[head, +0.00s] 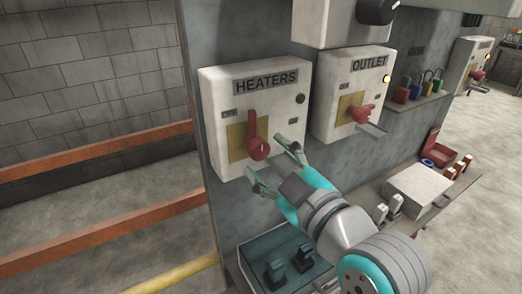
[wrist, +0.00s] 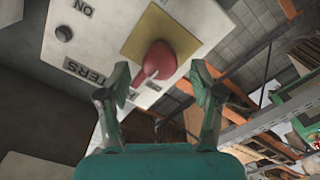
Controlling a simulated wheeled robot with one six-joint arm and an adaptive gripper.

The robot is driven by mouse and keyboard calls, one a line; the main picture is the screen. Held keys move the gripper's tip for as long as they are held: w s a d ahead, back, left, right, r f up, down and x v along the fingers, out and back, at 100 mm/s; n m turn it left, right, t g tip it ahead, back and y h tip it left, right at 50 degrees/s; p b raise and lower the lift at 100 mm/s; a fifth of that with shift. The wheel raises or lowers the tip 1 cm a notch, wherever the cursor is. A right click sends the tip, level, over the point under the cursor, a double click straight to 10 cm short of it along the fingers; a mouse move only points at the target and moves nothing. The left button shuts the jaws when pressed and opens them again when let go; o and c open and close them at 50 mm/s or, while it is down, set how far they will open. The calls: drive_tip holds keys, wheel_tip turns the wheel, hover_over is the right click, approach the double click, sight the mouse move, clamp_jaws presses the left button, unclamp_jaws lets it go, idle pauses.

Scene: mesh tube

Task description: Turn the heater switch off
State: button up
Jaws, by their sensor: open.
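The heater switch is a red handle (head: 256,147) on a yellow plate, on a pale box (head: 215,85) labelled HEATERS. Its lever points roughly straight up. An OFF mark is at the plate's upper left. In the head view my gripper (head: 273,164) is open, just to the lower right of the red handle. In the wrist view the red handle (wrist: 157,62) appears between the two spread fingers of my gripper (wrist: 160,84), ahead of the tips. I see no clear contact, and the gripper holds nothing. The round lamp (head: 300,98) on the box looks dark.
An OUTLET box (head: 348,62) with its own red handle (head: 361,113) and a lit yellow lamp is close on the right. Coloured padlocks (head: 415,88) hang farther right. A shelf with a pale box (head: 418,190) is below. Orange rails (head: 95,148) stand at left.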

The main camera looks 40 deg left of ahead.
drive_tip(key=v, duration=0.8)
drive_tip(key=shift+d, duration=0.15)
drive_tip(key=d+f+m+t+h, duration=0.45)
drive_tip(key=d+f+m, duration=0.35)
drive_tip(key=d+f, duration=0.45)
drive_tip(key=d+f+m+t+h, duration=0.4)
drive_tip(key=d+f+m, duration=0.45)
drive_tip(key=f, duration=0.75)
drive_tip(key=s+d+f+m+h, duration=0.3)
drive_tip(key=s+d+f+h, duration=0.35)
drive_tip(key=s+d, duration=0.4)
drive_tip(key=s+d+m+h, duration=0.1)
drive_tip(key=s+d+m, duration=0.1)
drive_tip(key=s, duration=1.3)
drive_tip(key=shift+s+d+g+h, duration=0.2)
drive_tip(key=shift+s+g+h, duration=0.1)
drive_tip(key=shift+g, duration=0.05)
